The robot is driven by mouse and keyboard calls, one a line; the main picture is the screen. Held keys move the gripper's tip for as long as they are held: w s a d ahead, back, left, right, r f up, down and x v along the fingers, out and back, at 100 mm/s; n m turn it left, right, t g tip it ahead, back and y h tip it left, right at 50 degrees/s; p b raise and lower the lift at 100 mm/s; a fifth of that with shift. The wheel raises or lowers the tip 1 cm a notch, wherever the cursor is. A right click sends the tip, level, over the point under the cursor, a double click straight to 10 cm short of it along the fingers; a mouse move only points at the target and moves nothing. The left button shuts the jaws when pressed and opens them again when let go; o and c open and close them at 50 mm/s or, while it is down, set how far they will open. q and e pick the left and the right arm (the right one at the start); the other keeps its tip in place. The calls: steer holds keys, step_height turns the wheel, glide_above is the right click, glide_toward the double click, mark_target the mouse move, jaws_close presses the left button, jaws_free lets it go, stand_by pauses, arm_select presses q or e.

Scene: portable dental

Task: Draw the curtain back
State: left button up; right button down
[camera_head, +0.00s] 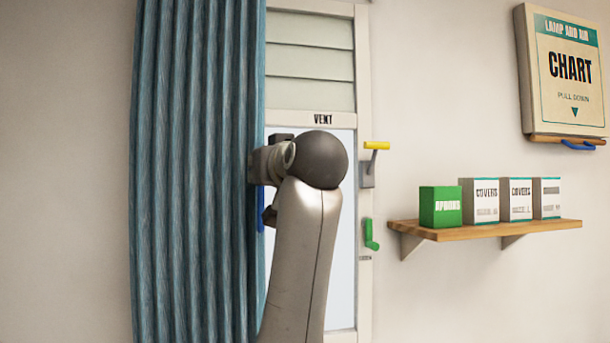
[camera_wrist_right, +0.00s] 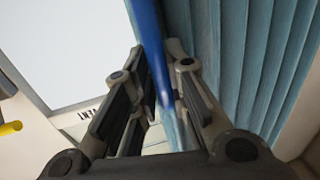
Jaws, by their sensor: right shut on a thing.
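The blue-teal pleated curtain (camera_head: 195,170) hangs at the left of the window (camera_head: 341,235) in the head view, and its right edge lies at the bared pane. A blue pull bar (camera_head: 261,212) shows at that edge, partly hidden by my arm. My right gripper (camera_head: 265,178) is at the curtain's edge, its fingers partly hidden behind the wrist. In the right wrist view the gripper (camera_wrist_right: 156,70) is shut on the blue bar (camera_wrist_right: 150,42), with the curtain (camera_wrist_right: 240,60) close on the right. My left gripper is out of view.
A slatted vent (camera_head: 312,60) is above the pane. A yellow handle (camera_head: 377,145) and a green handle (camera_head: 370,235) are on the right of the frame. A wooden shelf (camera_head: 490,229) with several boxes and a hanging chart (camera_head: 568,75) are further right. Bare wall lies left of the curtain.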

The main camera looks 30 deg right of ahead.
steer(key=w+a, duration=0.2)
steer(key=a, duration=0.8)
steer(key=shift+w+a+r+p, duration=0.15)
steer(key=shift+r+p, duration=0.1)
steer(key=shift+p, duration=0.2)
steer(key=c, duration=1.5)
jaws_free()
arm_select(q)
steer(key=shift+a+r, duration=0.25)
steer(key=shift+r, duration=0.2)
arm_select(e)
steer(key=shift+f, duration=0.1)
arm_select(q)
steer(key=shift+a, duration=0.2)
arm_select(e)
steer(key=s, duration=1.2)
steer(key=shift+a, duration=0.25)
